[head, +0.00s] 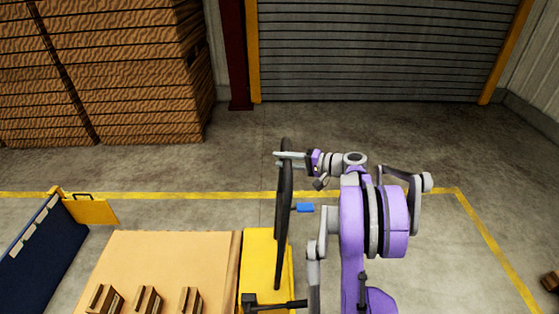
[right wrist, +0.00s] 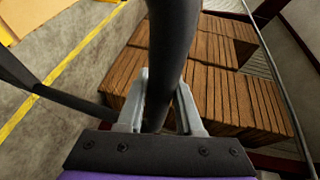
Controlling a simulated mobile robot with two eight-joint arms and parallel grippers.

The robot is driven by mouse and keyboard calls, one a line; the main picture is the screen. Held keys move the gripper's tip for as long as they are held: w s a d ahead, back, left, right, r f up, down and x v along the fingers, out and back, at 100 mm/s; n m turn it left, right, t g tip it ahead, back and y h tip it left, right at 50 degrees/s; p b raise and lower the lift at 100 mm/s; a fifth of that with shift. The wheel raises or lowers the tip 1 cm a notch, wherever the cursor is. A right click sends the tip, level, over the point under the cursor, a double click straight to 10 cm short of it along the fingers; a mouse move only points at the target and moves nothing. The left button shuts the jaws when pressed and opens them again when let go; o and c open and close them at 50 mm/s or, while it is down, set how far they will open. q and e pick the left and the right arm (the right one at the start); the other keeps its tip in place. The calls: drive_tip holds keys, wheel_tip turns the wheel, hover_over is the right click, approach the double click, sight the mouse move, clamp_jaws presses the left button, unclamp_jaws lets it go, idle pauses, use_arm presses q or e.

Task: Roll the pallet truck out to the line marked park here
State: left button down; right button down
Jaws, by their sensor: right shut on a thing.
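The pallet truck's yellow body (head: 262,255) stands at the lower middle of the head view, beside a tan wooden load. Its black handle (head: 283,215) rises from it as a long loop. My right gripper (head: 290,159) is shut on the handle near its top. In the right wrist view the handle's black bar (right wrist: 172,50) runs between the fingers of the right gripper (right wrist: 158,105). Yellow floor lines (head: 185,194) cross behind the truck and run down the right side; I can read no "park here" lettering. My left gripper is not in view.
A tan wooden load (head: 170,250) with small blocks lies left of the truck. A dark blue panel (head: 40,250) with a yellow end stands farther left. Floor right of the truck looks open.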

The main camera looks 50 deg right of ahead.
drive_tip(key=shift+w+f, duration=0.1)
drive_tip(key=shift+w, duration=0.05)
drive_tip(key=c, duration=0.8)
unclamp_jaws()
drive_tip(key=shift+w, duration=0.1)
drive_tip(key=shift+c, duration=0.2)
drive_tip(key=shift+o, duration=1.3)
drive_tip(key=shift+w+d+f, duration=0.1)
drive_tip(key=shift+w+f, duration=0.05)
drive_tip(key=shift+w, duration=0.1)
drive_tip(key=shift+s, duration=0.3)
drive_tip(key=v, duration=1)
drive_tip(key=shift+s+r, duration=0.2)
drive_tip(key=shift+s, duration=0.05)
drive_tip(key=shift+d, duration=0.15)
